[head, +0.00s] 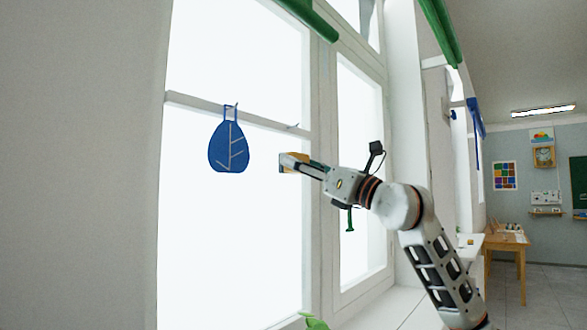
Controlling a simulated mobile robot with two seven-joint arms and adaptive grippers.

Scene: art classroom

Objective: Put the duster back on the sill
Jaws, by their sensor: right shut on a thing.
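My right gripper (290,164) reaches in from the lower right and is raised in front of the window. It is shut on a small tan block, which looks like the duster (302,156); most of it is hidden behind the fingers. The duster is held well above the white sill (385,309), which runs along the bottom of the window. I cannot tell whether the duster touches the window. My left gripper is not in view.
A blue leaf-shaped decoration (228,148) hangs on the window left of the gripper. A green object (315,322) shows at the bottom edge. The visible sill looks mostly clear. A wooden table (507,240) stands far right.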

